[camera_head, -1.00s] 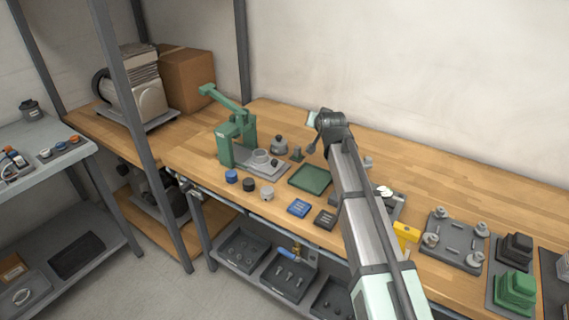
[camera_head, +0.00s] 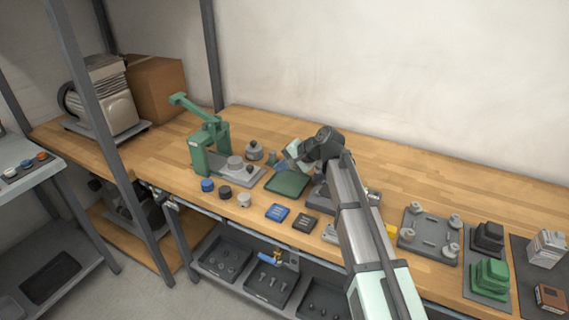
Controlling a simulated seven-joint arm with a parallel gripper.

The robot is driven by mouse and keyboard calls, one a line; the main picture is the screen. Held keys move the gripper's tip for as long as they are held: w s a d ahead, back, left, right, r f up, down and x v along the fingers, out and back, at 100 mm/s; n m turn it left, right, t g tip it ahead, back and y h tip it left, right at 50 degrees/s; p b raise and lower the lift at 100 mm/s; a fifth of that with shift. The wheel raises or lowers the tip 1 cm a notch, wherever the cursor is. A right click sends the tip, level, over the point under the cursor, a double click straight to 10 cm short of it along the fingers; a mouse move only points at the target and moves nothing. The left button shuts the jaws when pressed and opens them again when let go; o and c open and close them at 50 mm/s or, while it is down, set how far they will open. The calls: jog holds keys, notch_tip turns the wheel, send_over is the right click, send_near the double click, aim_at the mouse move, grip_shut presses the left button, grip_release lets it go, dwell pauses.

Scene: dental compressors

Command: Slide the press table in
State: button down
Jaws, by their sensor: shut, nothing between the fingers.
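The green press (camera_head: 199,158) stands upright on the wooden bench, its lever arm raised up and to the left. Its grey press table (camera_head: 254,175) sticks out to the right from the press frame. A round grey piece and a small dark knob sit on the table. My gripper (camera_head: 281,164) is shut and empty, low over the bench just right of the press table's outer end. A gap seems to show between them; the fingertips are small and partly hidden, so contact is hard to judge.
A green tray (camera_head: 288,184) lies just below my gripper. A grey round fixture (camera_head: 254,151) stands behind the press table. Blue, black and grey caps (camera_head: 225,192) line the front. The bench behind my arm is clear.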

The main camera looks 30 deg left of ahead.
aim_at(229, 159)
jog(key=x, duration=0.6)
jog(key=shift+a, duration=2)
jog(key=a, duration=1.1)
jog(key=shift+w+a+r, duration=0.1)
jog(key=shift+a, duration=0.45)
